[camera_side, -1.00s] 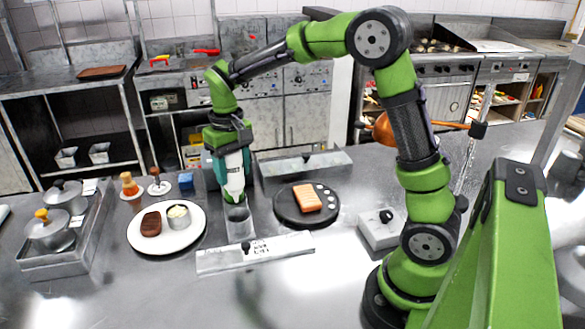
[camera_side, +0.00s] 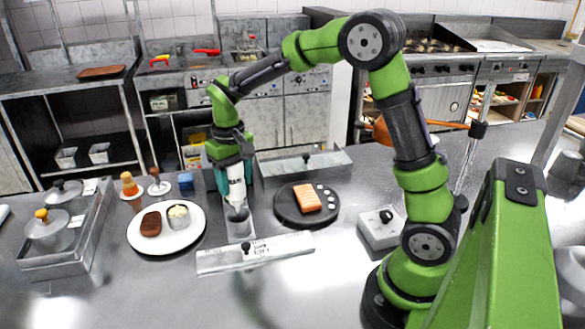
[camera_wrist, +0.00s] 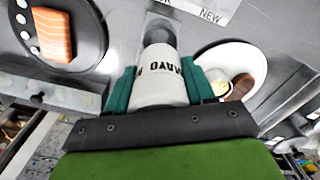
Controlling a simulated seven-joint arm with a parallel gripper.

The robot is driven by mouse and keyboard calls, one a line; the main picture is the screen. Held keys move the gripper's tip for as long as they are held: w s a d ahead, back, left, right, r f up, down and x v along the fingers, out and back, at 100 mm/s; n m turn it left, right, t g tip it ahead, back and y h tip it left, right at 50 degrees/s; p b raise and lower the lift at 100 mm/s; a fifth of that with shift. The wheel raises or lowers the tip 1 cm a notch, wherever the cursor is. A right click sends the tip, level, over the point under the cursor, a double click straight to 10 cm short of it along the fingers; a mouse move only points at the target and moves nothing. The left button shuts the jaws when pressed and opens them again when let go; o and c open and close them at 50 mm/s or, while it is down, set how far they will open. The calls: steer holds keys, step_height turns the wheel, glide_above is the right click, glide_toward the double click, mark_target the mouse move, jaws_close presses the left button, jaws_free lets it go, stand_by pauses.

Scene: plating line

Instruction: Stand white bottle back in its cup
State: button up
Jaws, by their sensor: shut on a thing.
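My gripper (camera_side: 236,180) points down with its teal fingers shut on the white bottle (camera_side: 237,190), one on each side. The bottle looks nearly upright. In the wrist view the white bottle (camera_wrist: 160,88) shows dark lettering between the two fingers of my gripper (camera_wrist: 160,92). The clear grey cup (camera_side: 239,228) stands on the counter directly below the bottle. The cup (camera_wrist: 157,22) also shows beyond the bottle's far end in the wrist view. The bottle's lower end overlaps the cup's mouth in the picture; how far it is inside, I cannot tell.
A white plate (camera_side: 190,237) with a brown patty and small pot lies left of the cup. A dark round board (camera_side: 290,215) with salmon lies right. A labelled metal strip (camera_side: 285,248) is in front, and a low metal tray (camera_side: 320,168) is behind. Small bottles stand behind the plate.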

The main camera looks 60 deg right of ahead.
mark_target(237, 198)
steer(key=shift+f, duration=0.2)
steer(key=shift+f, duration=0.9)
steer(key=shift+f, duration=0.1)
steer(key=shift+f, duration=0.9)
stand_by(0.3)
steer(key=shift+f, duration=0.8)
steer(key=o, duration=0.8)
steer(key=shift+o, duration=0.4)
